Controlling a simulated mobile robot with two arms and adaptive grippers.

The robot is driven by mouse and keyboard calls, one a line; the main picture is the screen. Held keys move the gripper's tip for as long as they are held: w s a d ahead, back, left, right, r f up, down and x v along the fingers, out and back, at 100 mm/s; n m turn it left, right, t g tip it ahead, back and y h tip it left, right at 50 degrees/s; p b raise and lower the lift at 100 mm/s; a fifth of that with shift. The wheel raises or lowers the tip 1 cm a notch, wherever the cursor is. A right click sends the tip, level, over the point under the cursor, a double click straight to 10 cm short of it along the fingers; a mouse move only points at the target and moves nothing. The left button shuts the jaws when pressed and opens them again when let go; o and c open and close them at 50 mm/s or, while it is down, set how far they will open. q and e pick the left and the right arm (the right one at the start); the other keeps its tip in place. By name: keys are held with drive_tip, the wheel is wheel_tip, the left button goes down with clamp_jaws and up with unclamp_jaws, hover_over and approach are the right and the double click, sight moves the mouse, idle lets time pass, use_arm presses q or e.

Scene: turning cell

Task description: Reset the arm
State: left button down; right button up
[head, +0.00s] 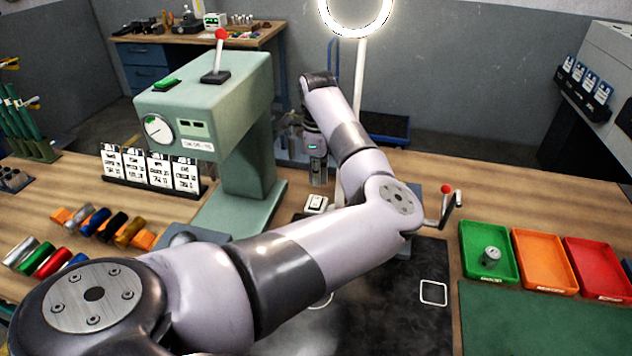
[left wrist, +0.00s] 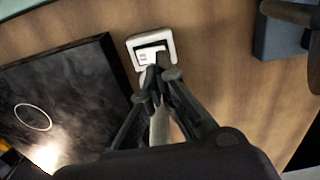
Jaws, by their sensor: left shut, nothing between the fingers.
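My left arm reaches across the head view from the lower left to the middle of the bench. My left gripper (head: 318,172) points down at its end, partly hidden behind the arm. In the left wrist view my left gripper (left wrist: 160,80) is shut and empty, its fingertips close over a small white switch box (left wrist: 151,48). I cannot tell whether they touch it. The white box also shows in the head view (head: 316,204), just below the gripper. My right gripper is not in view.
A green press (head: 213,110) stands left of the gripper. A dark mat (head: 425,265) lies in front. Green (head: 478,270), orange (head: 545,262) and red (head: 598,267) trays sit at right; a metal part (head: 490,257) lies in the green tray. A red-knobbed lever (head: 446,203) stands nearby.

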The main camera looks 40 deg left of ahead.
use_arm(q)
drive_tip(key=shift+r, duration=1)
